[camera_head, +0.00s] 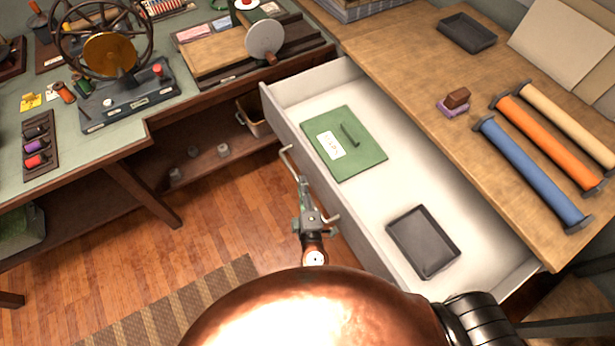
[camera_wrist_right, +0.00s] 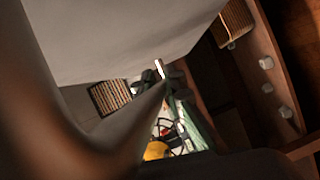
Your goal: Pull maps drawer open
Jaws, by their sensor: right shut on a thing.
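The drawer (camera_head: 288,125) under the wooden counter stands pulled out, its pale inside showing. A green folder (camera_head: 367,157) with a white label and a dark tray (camera_head: 402,236) lie in it. A thin metal bar handle (camera_head: 291,164) is on the drawer's outer front. My right gripper (camera_head: 303,190) is at the middle of the handle and shut on it. In the right wrist view, the drawer's pale outer face (camera_wrist_right: 120,35) fills the upper middle and part of the handle (camera_wrist_right: 159,69) shows. My left gripper is not in view.
On the counter (camera_head: 395,65) lie blue (camera_head: 530,175), orange (camera_head: 550,140) and cream rolls, a stamp (camera_head: 456,99) and a dark tray (camera_head: 467,33). A green-topped bench (camera_head: 165,45) with a wheeled press stands at left. Wooden floor (camera_head: 130,250) is clear before the drawer.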

